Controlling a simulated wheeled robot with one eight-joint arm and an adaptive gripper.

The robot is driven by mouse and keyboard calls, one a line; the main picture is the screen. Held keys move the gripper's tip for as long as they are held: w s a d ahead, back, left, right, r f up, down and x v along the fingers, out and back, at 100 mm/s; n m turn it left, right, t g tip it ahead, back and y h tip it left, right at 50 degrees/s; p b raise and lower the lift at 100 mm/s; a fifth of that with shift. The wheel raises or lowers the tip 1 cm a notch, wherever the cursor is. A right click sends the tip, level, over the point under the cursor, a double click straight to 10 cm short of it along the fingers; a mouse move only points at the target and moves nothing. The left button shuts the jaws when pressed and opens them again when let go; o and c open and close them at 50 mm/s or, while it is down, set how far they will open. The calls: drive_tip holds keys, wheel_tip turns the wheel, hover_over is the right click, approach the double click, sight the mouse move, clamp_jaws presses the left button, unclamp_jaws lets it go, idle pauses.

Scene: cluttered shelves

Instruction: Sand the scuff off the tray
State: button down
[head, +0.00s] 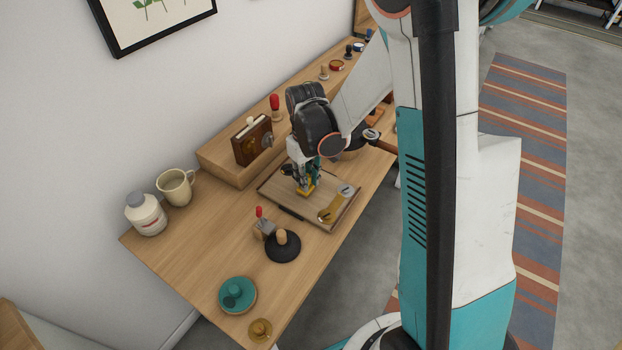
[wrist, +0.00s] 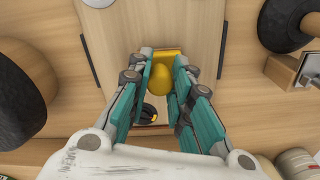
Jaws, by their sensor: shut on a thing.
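The wooden tray (head: 275,186) lies on the workbench, with dark handles at its sides. My gripper (head: 306,184) is over the tray's middle, pointing down. It is shut on a yellow sanding block by its rounded knob (wrist: 160,80); the block's flat base (wrist: 168,55) shows between the fingers and appears to be at the tray's surface, though I cannot tell whether it touches. A small dark round thing with some yellow (wrist: 150,113) shows between the fingers, partly hidden. A yellow strip (head: 330,212) with a pale-and-dark end lies at the tray's right. I cannot make out a scuff for certain.
A black disc with a wooden knob (head: 283,246) and a red-handled grey tool (head: 265,229) stand in front of the tray. A brown box (head: 252,143) is on the raised shelf behind. A mug (head: 175,187), a bottle (head: 146,214) and a teal dish (head: 237,295) stand left.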

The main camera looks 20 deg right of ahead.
drive_tip(key=shift+w+a+f, duration=0.1)
drive_tip(key=shift+w+a, duration=0.45)
drive_tip(key=shift+w, duration=0.35)
drive_tip(key=shift+w+a, duration=0.4)
drive_tip(key=shift+w, duration=0.2)
drive_tip(key=shift+w+a, duration=0.4)
drive_tip(key=shift+w, duration=0.2)
drive_tip(key=shift+w+d+b, duration=0.2)
drive_tip(key=shift+d+b, duration=0.1)
drive_tip(key=shift+d, duration=0.1)
drive_tip(key=shift+s+d, duration=0.75)
drive_tip(key=shift+s+d+f, duration=0.1)
drive_tip(key=shift+s+d, duration=0.35)
drive_tip(key=shift+s, duration=0.3)
drive_tip(key=shift+s+d, duration=0.4)
drive_tip(key=shift+s, duration=0.3)
drive_tip(key=shift+s+d+r, duration=0.2)
drive_tip(key=shift+s+d, duration=0.45)
drive_tip(key=shift+s, duration=0.25)
drive_tip(key=shift+w+a+f+b, duration=0.1)
drive_tip(key=shift+w+a+b, duration=0.1)
drive_tip(key=shift+w+a, duration=0.7)
drive_tip(key=shift+w+a+b, duration=0.2)
drive_tip(key=shift+w+a, duration=0.35)
drive_tip(key=shift+w, duration=0.7)
drive_tip(key=shift+w+a+f+b, duration=0.1)
drive_tip(key=shift+w+a+b, duration=0.1)
drive_tip(key=shift+w+a, duration=0.7)
drive_tip(key=shift+w+d, duration=0.15)
drive_tip(key=shift+d, duration=0.05)
